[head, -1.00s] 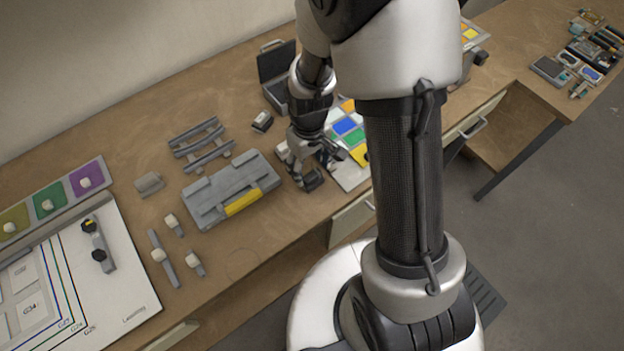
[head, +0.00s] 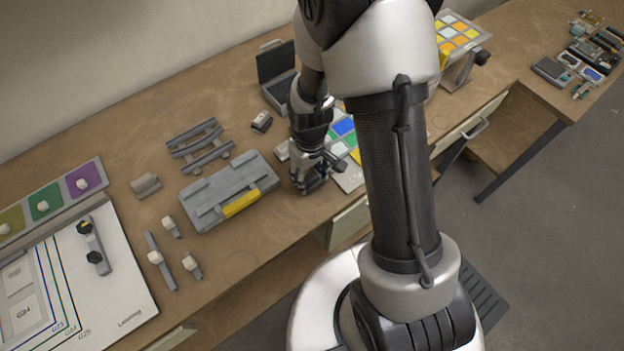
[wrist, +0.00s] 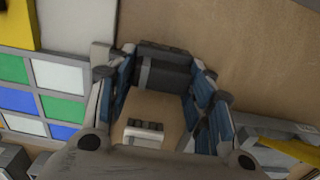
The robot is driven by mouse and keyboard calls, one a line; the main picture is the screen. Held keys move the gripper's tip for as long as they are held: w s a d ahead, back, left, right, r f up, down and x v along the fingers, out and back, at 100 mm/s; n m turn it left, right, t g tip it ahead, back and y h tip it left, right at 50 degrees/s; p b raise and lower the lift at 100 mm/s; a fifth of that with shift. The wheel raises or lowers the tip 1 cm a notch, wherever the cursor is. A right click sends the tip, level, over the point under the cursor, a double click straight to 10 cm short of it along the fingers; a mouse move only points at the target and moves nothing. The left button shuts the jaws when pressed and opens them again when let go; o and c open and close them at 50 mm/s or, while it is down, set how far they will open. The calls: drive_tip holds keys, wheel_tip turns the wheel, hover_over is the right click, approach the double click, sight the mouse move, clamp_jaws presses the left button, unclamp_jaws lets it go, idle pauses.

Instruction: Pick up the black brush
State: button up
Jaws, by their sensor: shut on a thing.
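The black brush (wrist: 163,72), a dark blocky thing, lies across the gap between my fingertips in the wrist view. My gripper (wrist: 160,85) is shut on it, with one blue-padded finger on each side. In the head view my gripper (head: 312,181) is low at the front edge of the workbench, just right of the grey toolbox. There the fingers mostly hide the brush, and I cannot tell whether it still touches the bench.
The grey toolbox (head: 215,195) with a yellow latch is close left of my gripper. A colour-square board (head: 345,178) lies close on the right. An open dark case (head: 275,75) and a small block (head: 262,122) are behind. Bare bench (head: 240,262) lies front left.

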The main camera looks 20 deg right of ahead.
sight(310, 174)
drive_tip(key=shift+c, duration=0.7)
drive_tip(key=shift+r, duration=0.15)
drive_tip(key=shift+r, duration=0.3)
wheel_tip(310, 174, up, 19)
drive_tip(key=p, duration=0.5)
drive_tip(key=o, duration=0.5)
drive_tip(key=c, duration=0.4)
